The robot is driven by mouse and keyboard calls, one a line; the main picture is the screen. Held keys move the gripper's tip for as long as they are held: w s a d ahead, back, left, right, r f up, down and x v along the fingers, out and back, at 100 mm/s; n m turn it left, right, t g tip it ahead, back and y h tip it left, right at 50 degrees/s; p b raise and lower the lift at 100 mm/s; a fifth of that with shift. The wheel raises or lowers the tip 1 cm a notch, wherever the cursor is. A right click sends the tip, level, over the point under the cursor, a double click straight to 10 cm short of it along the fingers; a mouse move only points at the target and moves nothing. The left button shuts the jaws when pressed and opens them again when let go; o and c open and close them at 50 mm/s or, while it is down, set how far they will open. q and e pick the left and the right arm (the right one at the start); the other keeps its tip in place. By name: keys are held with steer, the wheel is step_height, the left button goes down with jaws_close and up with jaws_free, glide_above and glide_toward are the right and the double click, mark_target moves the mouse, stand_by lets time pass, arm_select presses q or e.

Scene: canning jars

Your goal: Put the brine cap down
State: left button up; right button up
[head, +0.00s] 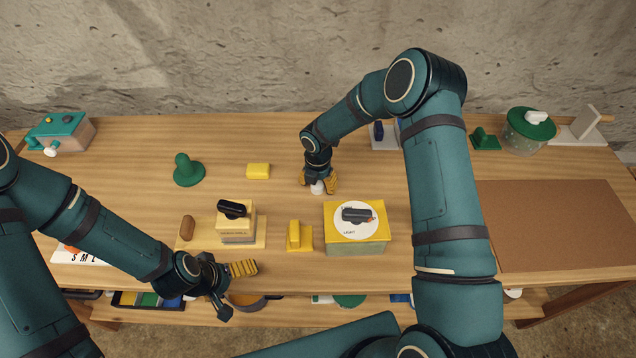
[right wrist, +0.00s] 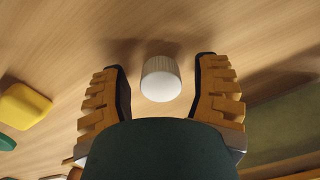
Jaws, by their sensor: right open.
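A small white ribbed cap (head: 317,188), which I take to be the brine cap, stands on the wooden table (head: 420,180). In the right wrist view the cap (right wrist: 161,79) sits between and just beyond my right gripper's fingertips, with a gap to each finger. My right gripper (head: 318,184) is open, pointing down low over the table; it also shows in the right wrist view (right wrist: 162,62). My left gripper (head: 246,291) is open and empty at the table's front edge, its fingers spread apart.
A yellow-topped box (head: 340,232) with a black item on it stands in front of the cap. A yellow block (head: 258,171) and a green knobbed piece (head: 188,172) are to its left. A brown mat (head: 560,220) lies bare at the right.

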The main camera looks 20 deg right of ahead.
mark_target(318, 184)
step_height(318, 184, up, 13)
steer(key=shift+p, duration=0.3)
steer(key=shift+s+a+f, duration=0.1)
steer(key=shift+f, duration=0.05)
stand_by(0.5)
